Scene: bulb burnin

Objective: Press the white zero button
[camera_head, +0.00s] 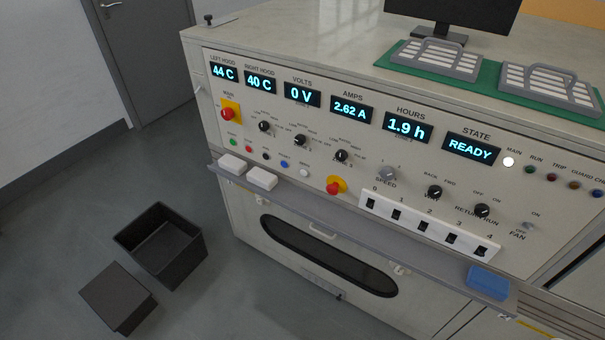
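The white button (304,173) is at the right end of a row of small round buttons on the sloped front panel (330,110). A blue button (284,164), a black button (266,156), a red button (249,149) and a green button (233,141) lie to its left. Its label is too small to read. Neither of my grippers is in view.
A red emergency knob (336,186) on yellow sits right of the buttons, near a strip of black switches (428,222). A narrow ledge (350,211) below carries two white blocks (262,179) and a blue block (487,282). Green-based racks (436,60) stand on top.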

